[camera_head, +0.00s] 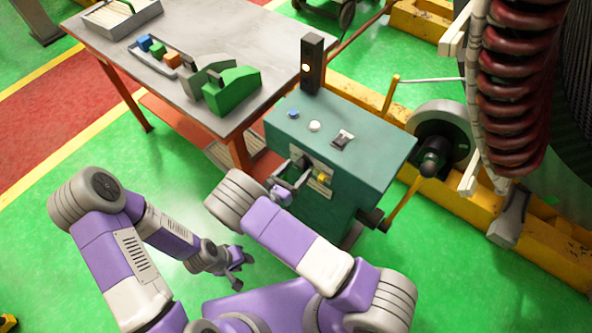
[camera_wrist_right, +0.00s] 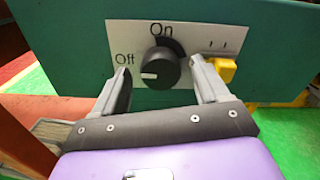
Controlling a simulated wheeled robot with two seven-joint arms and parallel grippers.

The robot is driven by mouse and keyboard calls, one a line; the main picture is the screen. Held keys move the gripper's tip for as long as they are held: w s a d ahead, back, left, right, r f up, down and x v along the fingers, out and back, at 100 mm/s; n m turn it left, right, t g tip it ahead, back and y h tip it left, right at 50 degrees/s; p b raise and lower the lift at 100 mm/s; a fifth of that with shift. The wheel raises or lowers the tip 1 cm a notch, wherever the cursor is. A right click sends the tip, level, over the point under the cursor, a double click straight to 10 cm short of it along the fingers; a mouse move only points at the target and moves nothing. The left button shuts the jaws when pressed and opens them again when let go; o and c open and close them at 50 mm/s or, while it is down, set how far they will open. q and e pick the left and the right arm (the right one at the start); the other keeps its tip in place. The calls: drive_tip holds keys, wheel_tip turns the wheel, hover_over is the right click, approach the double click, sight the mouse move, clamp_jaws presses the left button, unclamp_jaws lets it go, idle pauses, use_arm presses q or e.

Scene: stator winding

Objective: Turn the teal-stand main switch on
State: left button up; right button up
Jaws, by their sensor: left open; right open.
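The teal stand (camera_head: 360,145) is right of the table in the head view. Its main switch is a black round knob (camera_wrist_right: 166,66) on a white label plate (camera_wrist_right: 188,38) in the right wrist view. "On" is printed above the knob and "Off" to its left. The knob's white mark points left, to the Off side. My right gripper (camera_wrist_right: 162,78) is open, with one finger on each side of the knob and visible gaps between. In the head view it is at the stand's front (camera_head: 291,172). My left gripper (camera_head: 238,262) is open and empty, low over the floor.
A yellow switch (camera_wrist_right: 222,70) sits just right of the right finger.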

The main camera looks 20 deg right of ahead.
drive_tip(key=c, duration=1.1)
drive_tip(key=shift+o, duration=0.2)
drive_tip(key=shift+m, duration=0.3)
drive_tip(key=m+b, duration=0.1)
drive_tip(key=m, duration=0.3)
drive_tip(key=shift+f+b, duration=0.1)
drive_tip(key=shift+b, duration=0.3)
drive_tip(key=m+b, duration=0.1)
drive_tip(key=m, duration=0.3)
drive_tip(key=shift+m+b, duration=0.35)
drive_tip(key=shift+m, duration=0.05)
drive_tip(key=m+b, duration=0.2)
drive_tip(key=m, duration=0.2)
drive_tip(key=shift+s+m+b, duration=0.1)
drive_tip(key=shift+m+b, duration=1.05)
drive_tip(key=shift+m, duration=1.05)
